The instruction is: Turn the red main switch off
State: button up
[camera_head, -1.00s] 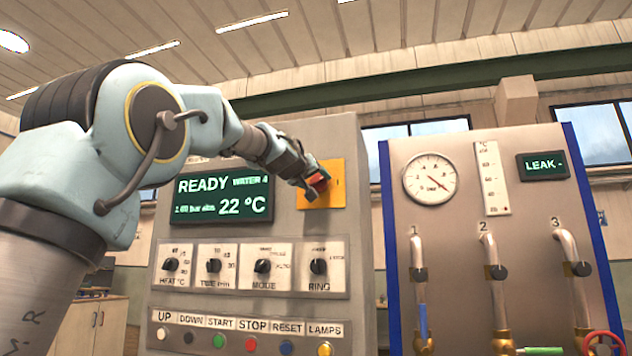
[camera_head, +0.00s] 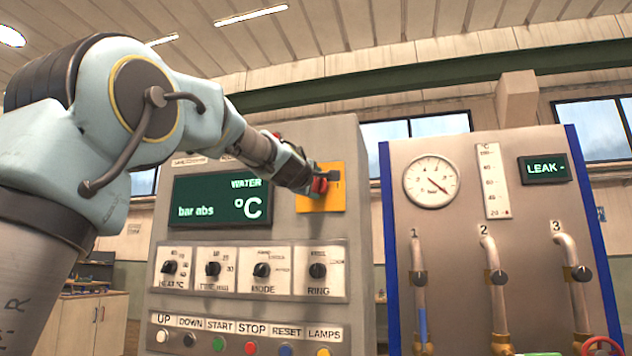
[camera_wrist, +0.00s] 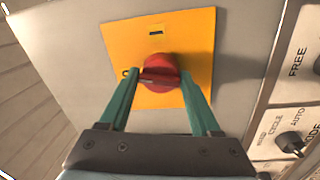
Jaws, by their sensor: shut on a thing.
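The red main switch (camera_head: 319,187) sits on a yellow plate (camera_head: 335,190) at the upper right of the grey control cabinet. In the wrist view the red switch (camera_wrist: 158,74) is a round knob with a grip bar lying roughly left to right, on the yellow plate (camera_wrist: 185,28). My gripper (camera_head: 322,182) is at the switch, coming from the left. In the wrist view its two green fingers (camera_wrist: 160,84) stand on either side of the knob, shut on it. My gripper partly hides the plate and switch in the head view.
The cabinet display (camera_head: 222,199) shows "WATER", "bar abs" and "°C" without numbers. Rotary knobs and several push buttons (camera_head: 250,347) lie below. A second panel with a gauge (camera_head: 430,181), pipes and valves stands to the right.

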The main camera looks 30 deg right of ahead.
jog(key=shift+w+f+n+p, duration=0.1)
jog(key=shift+f+n+p, duration=0.05)
jog(key=shift+n, duration=0.5)
jog(key=shift+f+n+p, duration=0.1)
jog(key=shift+n+p, duration=0.05)
jog(key=shift+n, duration=0.5)
jog(key=shift+f, duration=0.1)
jog(key=o, duration=1.3)
jog(key=shift+r, duration=0.2)
jog(key=b+v, duration=0.2)
jog(key=v, duration=0.9)
jog(key=shift+d, duration=0.15)
